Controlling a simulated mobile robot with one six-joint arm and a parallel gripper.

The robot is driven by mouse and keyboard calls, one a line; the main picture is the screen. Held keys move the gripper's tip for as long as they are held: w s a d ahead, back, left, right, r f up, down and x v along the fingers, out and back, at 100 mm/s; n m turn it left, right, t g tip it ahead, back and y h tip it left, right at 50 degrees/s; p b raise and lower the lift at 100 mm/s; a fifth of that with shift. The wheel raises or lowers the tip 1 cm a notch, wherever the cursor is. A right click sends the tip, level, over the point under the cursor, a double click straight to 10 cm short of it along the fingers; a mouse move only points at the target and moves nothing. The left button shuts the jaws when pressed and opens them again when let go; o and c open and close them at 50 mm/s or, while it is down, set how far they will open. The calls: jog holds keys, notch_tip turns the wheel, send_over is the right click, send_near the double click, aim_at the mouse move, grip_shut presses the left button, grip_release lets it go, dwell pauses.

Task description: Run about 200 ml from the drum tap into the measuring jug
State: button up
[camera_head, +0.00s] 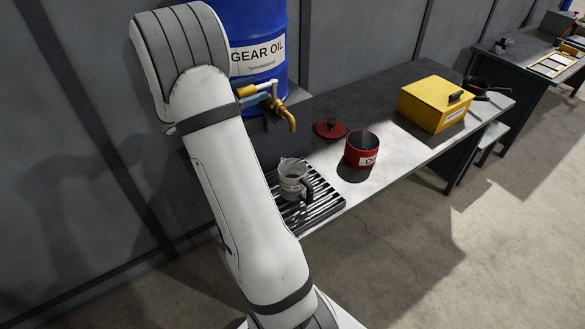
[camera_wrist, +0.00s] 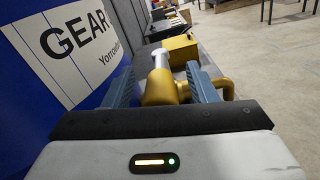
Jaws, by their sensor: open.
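The blue drum (camera_head: 250,25) labelled GEAR OIL stands at the back, with a brass tap (camera_head: 288,118) on its front. A pale bar, perhaps the tap's handle (camera_head: 262,86), runs across the top of the tap. The clear measuring jug (camera_head: 291,177) with a dark handle stands upright on a slatted drip grate, below the tap. I cannot see liquid in it. My gripper (camera_wrist: 160,86) is open, its blue-grey fingers on either side of the brass tap in the wrist view. I cannot tell whether they touch it. In the head view my arm mostly hides the gripper.
The drip grate (camera_head: 318,203) lies at the bench's near end. A red labelled can (camera_head: 361,150) stands right of the jug, with a red lid (camera_head: 330,129) behind it. A yellow box (camera_head: 432,103) sits farther along the bench. The wall is close behind my arm.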

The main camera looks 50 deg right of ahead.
jog(key=v, duration=0.7)
dwell(0.6)
dwell(0.5)
